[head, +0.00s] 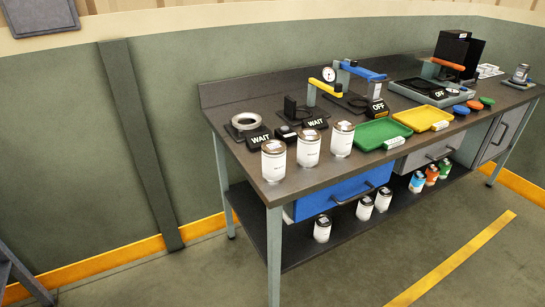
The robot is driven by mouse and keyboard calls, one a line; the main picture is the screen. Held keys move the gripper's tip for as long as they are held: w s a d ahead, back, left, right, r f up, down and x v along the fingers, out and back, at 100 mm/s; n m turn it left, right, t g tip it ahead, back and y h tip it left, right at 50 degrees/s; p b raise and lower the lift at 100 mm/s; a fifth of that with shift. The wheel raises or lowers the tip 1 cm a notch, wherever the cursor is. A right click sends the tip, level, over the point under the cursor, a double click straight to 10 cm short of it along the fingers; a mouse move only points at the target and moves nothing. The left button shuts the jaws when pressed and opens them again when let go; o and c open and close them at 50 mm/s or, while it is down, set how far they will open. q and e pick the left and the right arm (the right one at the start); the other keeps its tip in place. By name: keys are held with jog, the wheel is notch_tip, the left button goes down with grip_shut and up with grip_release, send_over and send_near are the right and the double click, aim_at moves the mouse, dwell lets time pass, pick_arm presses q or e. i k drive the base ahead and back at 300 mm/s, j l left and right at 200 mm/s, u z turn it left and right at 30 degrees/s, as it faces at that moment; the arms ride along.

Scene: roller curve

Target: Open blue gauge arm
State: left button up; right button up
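The blue gauge arm (362,71) is in the middle of the head view, toward the back of the dark workbench. It is a blue bar on an upright post, lying roughly level and slanting down to the right. A round white dial (329,75) shows just left of it. A black sign reading OFF (378,106) stands in front of it. A similar yellow arm (324,87) is to its left, with a WAIT sign (315,123) in front. Neither of my grippers is in view.
White cans (273,160) stand along the bench's front left edge. A green tray (381,134) and a yellow tray (422,117) lie in front of the gauges. A blue drawer (335,194) is below the bench top. The floor in front is clear.

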aim_at(372, 77)
jog(key=i+j+z, duration=0.2)
jog(key=i+z, duration=0.15)
jog(key=i+j+z, duration=0.3)
jog(key=i, duration=0.2)
